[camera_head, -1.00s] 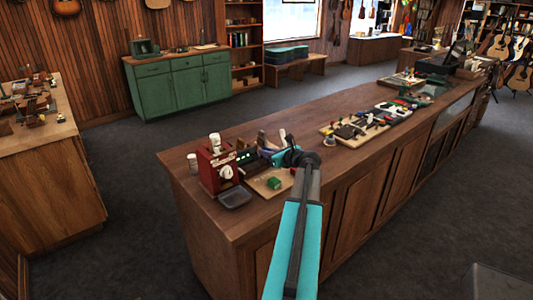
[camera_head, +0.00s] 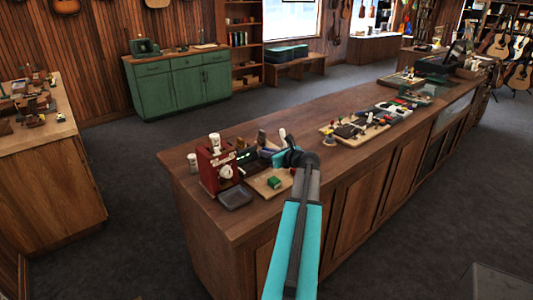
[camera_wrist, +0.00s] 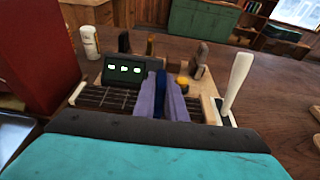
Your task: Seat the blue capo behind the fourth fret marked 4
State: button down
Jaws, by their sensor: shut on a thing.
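The blue capo (camera_wrist: 161,88) stands upright between the two greyish-purple fingers of my gripper (camera_wrist: 162,96), which is shut on it in the wrist view. A dark fretted neck (camera_wrist: 106,97) lies below, with fret lines running on both sides of the fingers. The fingers hide the neck directly beneath the capo, so I cannot tell whether the capo touches it or at which fret it is. No fret number 4 is readable.
A white upright handle (camera_wrist: 238,80) is close on the right. A red machine (camera_head: 217,165) and a dark tray (camera_head: 235,196) are at the left.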

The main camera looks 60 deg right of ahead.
jog(key=shift+f, duration=0.4)
jog(key=c, duration=2.1)
grip_release()
jog(key=shift+s, duration=0.1)
jog(key=shift+p+v, duration=1.4)
jog(key=shift+v, duration=3.95)
jog(key=shift+a, duration=0.1)
jog(key=shift+s, duration=0.1)
